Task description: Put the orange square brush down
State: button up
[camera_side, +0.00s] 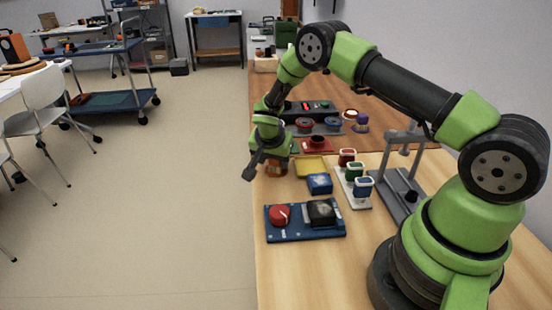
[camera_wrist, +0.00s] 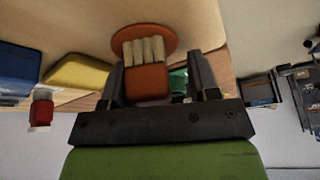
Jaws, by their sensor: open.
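The orange square brush (camera_wrist: 147,82) has an orange block body and pale bristles, and shows between the two fingers of my gripper (camera_wrist: 158,78) in the wrist view.
A yellow tray (camera_side: 310,166) and a blue block (camera_side: 319,184) are just right of my gripper. A dark blue board (camera_side: 300,235) with a red round piece and a black block is in front. A white rack (camera_side: 353,196) holds coloured pieces. Free floor lies left.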

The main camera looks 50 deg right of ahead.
jog(key=shift+s+d+f, duration=0.25)
jog(key=shift+s+f, duration=0.3)
jog(key=shift+f, duration=0.05)
jog(key=shift+r, duration=0.4)
jog(key=s+a+r+n, duration=0.1)
jog(key=s+a+r, duration=0.15)
jog(key=r, duration=0.75)
jog(key=s+a+r, duration=0.2)
jog(key=a+r, duration=0.2)
jog(key=r, duration=0.5)
jog(key=s+a+r+n+t+y, duration=0.1)
jog(key=s+a+r+n+y, duration=0.1)
jog(key=s, duration=0.5)
jog(key=s+a+r+n+t+y, duration=0.2)
jog(key=s+a+r+n, duration=0.1)
jog(key=s+r, duration=0.3)
jog(key=s+a+r+n+t+y, duration=0.2)
jog(key=s+r+n, duration=0.1)
jog(key=s, duration=0.4)
jog(key=shift+s+a+r+n, duration=0.3)
jog(key=shift+s+a+r, duration=0.05)
jog(key=shift+r, duration=0.1)
